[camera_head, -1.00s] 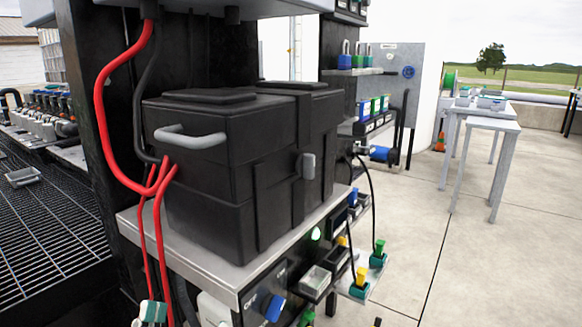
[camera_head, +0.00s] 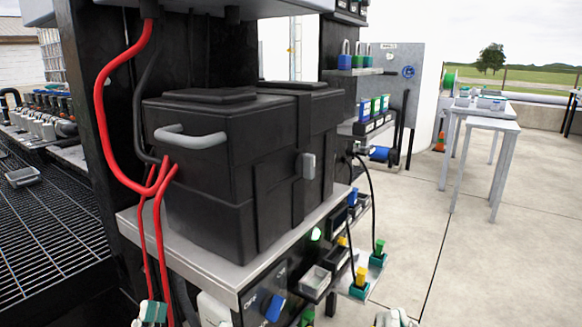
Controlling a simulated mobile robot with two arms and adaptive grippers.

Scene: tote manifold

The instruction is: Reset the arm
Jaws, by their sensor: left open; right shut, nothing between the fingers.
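A pale grey part at the bottom edge, right of centre, looks like the tip of my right gripper (camera_head: 393,318). Only a small piece shows, and the frame edge cuts off the rest of the arm. It looks shut, with nothing seen held. It appears below the shelf unit and near the teal connectors, and I cannot tell its distance from them.
A black case (camera_head: 240,160) with a grey handle stands on a metal shelf (camera_head: 140,228). Red cables (camera_head: 105,110) hang at its left. Teal connectors (camera_head: 359,291) with coloured plugs jut out at right. Grey tables (camera_head: 480,122) stand beyond open concrete floor (camera_head: 500,255).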

